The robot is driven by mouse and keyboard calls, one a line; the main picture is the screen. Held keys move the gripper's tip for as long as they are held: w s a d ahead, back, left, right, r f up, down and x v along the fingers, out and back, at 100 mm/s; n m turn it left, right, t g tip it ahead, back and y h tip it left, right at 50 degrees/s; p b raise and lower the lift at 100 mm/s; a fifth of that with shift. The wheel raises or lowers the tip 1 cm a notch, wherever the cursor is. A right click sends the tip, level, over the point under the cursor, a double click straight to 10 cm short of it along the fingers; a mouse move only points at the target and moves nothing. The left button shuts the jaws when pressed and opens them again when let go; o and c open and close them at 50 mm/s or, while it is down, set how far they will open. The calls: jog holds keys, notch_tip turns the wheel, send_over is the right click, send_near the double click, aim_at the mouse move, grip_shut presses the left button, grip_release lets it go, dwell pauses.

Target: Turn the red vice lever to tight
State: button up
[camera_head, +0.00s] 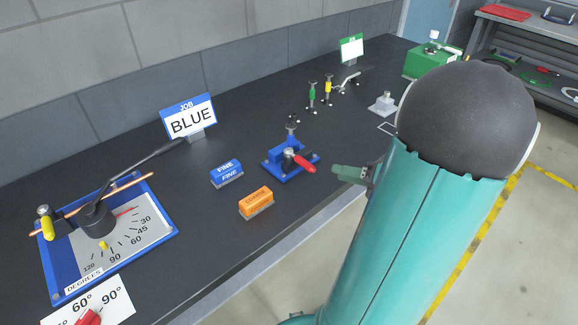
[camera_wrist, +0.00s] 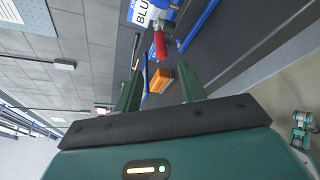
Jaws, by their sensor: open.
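The small blue vice (camera_head: 283,160) sits near the front edge of the dark bench in the head view. Its red lever (camera_head: 304,164) points toward the right and the front edge, toward my gripper. My gripper (camera_head: 338,173) is just right of the lever and apart from it; my arm hides part of it. In the wrist view the red lever (camera_wrist: 160,43) stands ahead, beyond the fingertips and between their lines. My gripper (camera_wrist: 162,88) is open, with nothing between its two green fingers.
An orange block (camera_head: 256,203) and a blue FINE block (camera_head: 226,173) lie left of the vice. A blue JOB sign (camera_head: 189,117) stands behind. A bending plate with a degree dial (camera_head: 118,238) is at the left. Small green and yellow tools (camera_head: 320,92) stand farther back.

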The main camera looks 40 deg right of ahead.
aim_at(300, 164)
jog(key=x, duration=1.3)
jog(key=shift+w+d+f, duration=0.1)
jog(key=shift+w+d, duration=0.05)
jog(key=shift+c, duration=0.2)
grip_shut()
